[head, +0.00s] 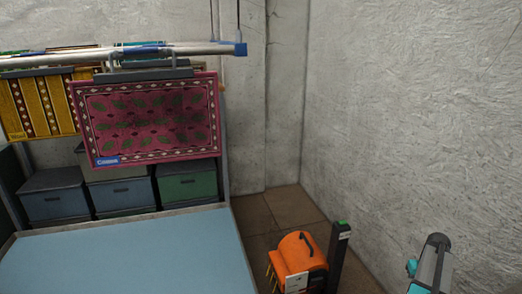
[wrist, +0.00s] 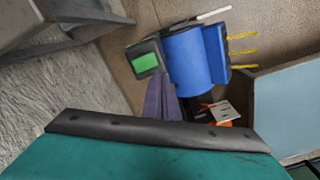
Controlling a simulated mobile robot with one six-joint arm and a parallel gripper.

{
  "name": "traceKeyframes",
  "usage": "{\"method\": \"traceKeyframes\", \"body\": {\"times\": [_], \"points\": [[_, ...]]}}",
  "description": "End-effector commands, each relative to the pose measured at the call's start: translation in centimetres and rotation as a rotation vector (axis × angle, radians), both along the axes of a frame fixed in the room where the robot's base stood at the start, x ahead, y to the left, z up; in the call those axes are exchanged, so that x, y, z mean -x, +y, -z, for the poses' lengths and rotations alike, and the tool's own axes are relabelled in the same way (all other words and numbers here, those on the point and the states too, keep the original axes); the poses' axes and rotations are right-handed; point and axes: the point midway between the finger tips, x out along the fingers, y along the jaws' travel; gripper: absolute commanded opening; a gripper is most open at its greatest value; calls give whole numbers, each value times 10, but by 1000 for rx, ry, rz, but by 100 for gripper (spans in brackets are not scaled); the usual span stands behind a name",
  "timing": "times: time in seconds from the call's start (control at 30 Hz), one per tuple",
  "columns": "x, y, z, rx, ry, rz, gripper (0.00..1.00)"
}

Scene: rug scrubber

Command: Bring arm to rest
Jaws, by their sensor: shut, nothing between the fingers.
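My gripper (wrist: 161,80) shows in the wrist view as two narrow purple-grey fingers, close together above a dark bar and a teal body. It is shut and empty. Its fingers overlap the lower left of a blue machine (wrist: 190,60) in the picture; I see no contact. A grey and teal part of my arm shows at the lower right of the head view, near the right wall. My gripper's fingers cannot be made out there.
An orange machine (head: 297,256) stands on the brown tiles (head: 265,215), beside a dark post (head: 338,250) with a green top. A blue table (head: 130,258) fills the lower left. A red rug (head: 145,115) hangs above storage boxes (head: 185,187). A rough wall (head: 410,110) bounds the right.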

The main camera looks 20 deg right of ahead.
Motion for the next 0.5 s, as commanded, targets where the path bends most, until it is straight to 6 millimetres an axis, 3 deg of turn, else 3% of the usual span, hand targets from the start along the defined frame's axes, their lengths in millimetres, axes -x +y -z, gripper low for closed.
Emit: {"method": "traceKeyframes", "body": {"times": [0.17,0.3,0.5], "points": [[-36,40,26,-24,16,-76,0],[-63,84,54,-52,40,-149,0],[-88,156,94,-92,80,-253,0]]}}
